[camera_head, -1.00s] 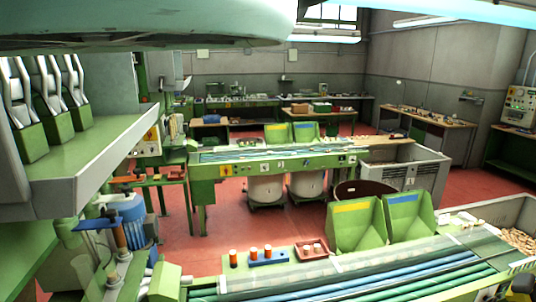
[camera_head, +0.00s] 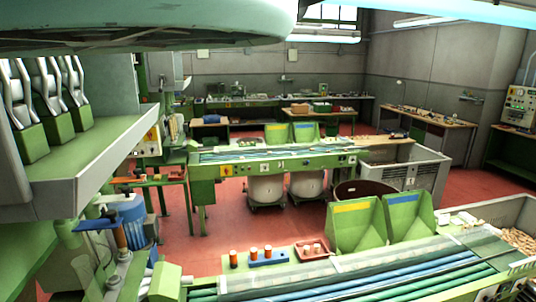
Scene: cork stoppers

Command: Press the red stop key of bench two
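Two green benches with roller beds show. The nearer bench (camera_head: 205,294) runs along the bottom right, and the farther bench (camera_head: 205,172) stands in the middle of the room. The farther bench's front panel carries small yellow and white labels and small controls. An orange-red part (camera_head: 523,286) shows at the lower right corner of the nearer bench, cut by the frame edge. I cannot tell whether it is a stop key, and I cannot read which bench is number two. My gripper is not in view.
Green hoppers (camera_head: 355,232) stand behind the nearer bench. A blue holder (camera_head: 268,258) and a brown tray (camera_head: 313,252) sit on its left end. A grey machine (camera_head: 85,160) fills the left. Red floor (camera_head: 255,222) is open between the benches.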

